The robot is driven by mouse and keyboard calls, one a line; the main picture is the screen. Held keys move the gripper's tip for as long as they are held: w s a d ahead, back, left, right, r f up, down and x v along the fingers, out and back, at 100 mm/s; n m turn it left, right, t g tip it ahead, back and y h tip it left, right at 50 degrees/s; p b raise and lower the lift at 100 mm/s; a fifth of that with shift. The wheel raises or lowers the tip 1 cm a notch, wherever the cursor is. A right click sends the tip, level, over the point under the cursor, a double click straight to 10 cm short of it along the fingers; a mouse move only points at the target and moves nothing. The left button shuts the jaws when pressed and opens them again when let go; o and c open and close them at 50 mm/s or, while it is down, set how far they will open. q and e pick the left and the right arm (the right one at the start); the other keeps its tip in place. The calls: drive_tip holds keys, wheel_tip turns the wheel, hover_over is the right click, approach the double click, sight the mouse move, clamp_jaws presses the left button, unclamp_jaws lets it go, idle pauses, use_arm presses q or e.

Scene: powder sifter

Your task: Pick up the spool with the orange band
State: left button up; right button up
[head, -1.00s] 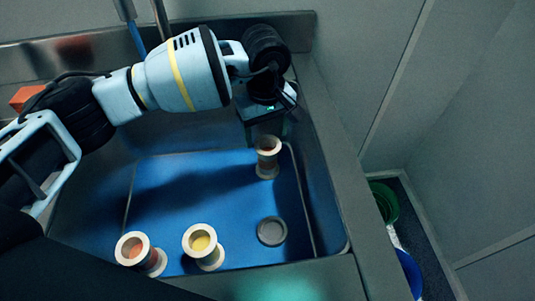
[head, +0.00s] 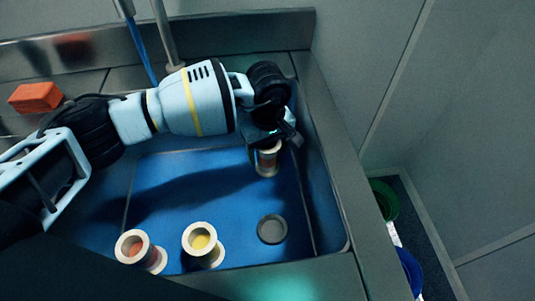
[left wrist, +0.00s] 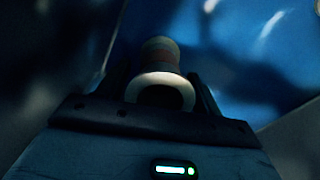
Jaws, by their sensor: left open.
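A pale spool with an orange-brown band (head: 267,162) stands upright at the back right of the blue-floored sink. My left gripper (head: 268,143) is open, right at the top of this spool and hiding part of it. In the left wrist view the spool (left wrist: 160,80) lies between the two open fingers (left wrist: 160,92), its pale rim nearest the palm; I cannot tell whether the fingers touch it. Another spool with a reddish-orange band (head: 152,262) stands at the front left, and one with a yellow inside (head: 203,243) stands beside it. My right gripper is not in view.
A round drain (head: 272,229) lies in the sink floor at front right. The metal sink rim (head: 335,190) bounds the right side. An orange block (head: 36,97) rests on the back left ledge. A faucet pipe (head: 165,35) stands at the back.

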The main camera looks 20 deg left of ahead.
use_arm(q)
drive_tip(key=c, duration=0.8)
drive_tip(key=shift+r, duration=0.1)
drive_tip(key=shift+r, duration=0.55)
wheel_tip(320, 180, up, 2)
drive_tip(key=shift+r, duration=0.1)
drive_tip(key=s+d, duration=0.1)
drive_tip(key=s, duration=0.4)
drive_tip(key=s+d+r, duration=0.1)
drive_tip(key=s+d, duration=0.1)
drive_tip(key=s, duration=0.3)
drive_tip(key=s+d, duration=0.1)
drive_tip(key=s, duration=0.4)
drive_tip(key=shift+s+d+r, duration=0.15)
drive_tip(key=shift+d+r, duration=0.1)
drive_tip(key=shift+d, duration=0.15)
drive_tip(key=shift+s+a+r+m, duration=0.1)
drive_tip(key=shift+s+r+m, duration=0.15)
drive_tip(key=shift+r+m, duration=1.5)
drive_tip(key=shift+s+r+m, duration=0.25)
drive_tip(key=shift+r+m, duration=0.65)
drive_tip(key=shift+r, duration=1.55)
drive_tip(key=shift+s+a+r+m, duration=0.1)
drive_tip(key=shift+s+r+m, duration=0.15)
drive_tip(key=shift+r+m, duration=1.5)
